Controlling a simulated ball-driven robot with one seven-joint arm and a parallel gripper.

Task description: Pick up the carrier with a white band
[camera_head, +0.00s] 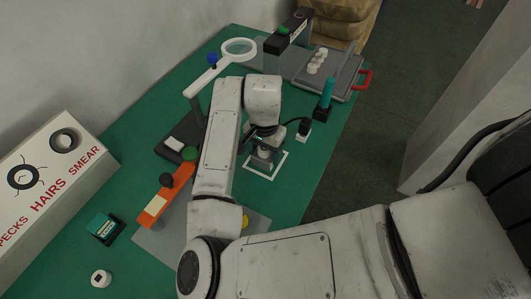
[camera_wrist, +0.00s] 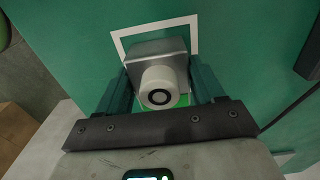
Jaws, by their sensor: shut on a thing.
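My gripper (camera_wrist: 161,75) has its two dark green fingers closed on either side of a grey block-shaped carrier (camera_wrist: 150,50). A white round piece (camera_wrist: 159,86) with a black ring on its end stands out from the carrier toward the wrist camera. The carrier is over a white square outline (camera_wrist: 116,38) on the green table. In the head view the grey carrier (camera_head: 263,158) shows below my wrist, inside the same outline (camera_head: 258,175), partly hidden by my arm. I cannot make out a white band on it, nor whether it is clear of the table.
A black block (camera_head: 304,129) and a teal bottle (camera_head: 326,95) stand just right. A grey tray (camera_head: 347,85) with several white round pieces lies behind.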

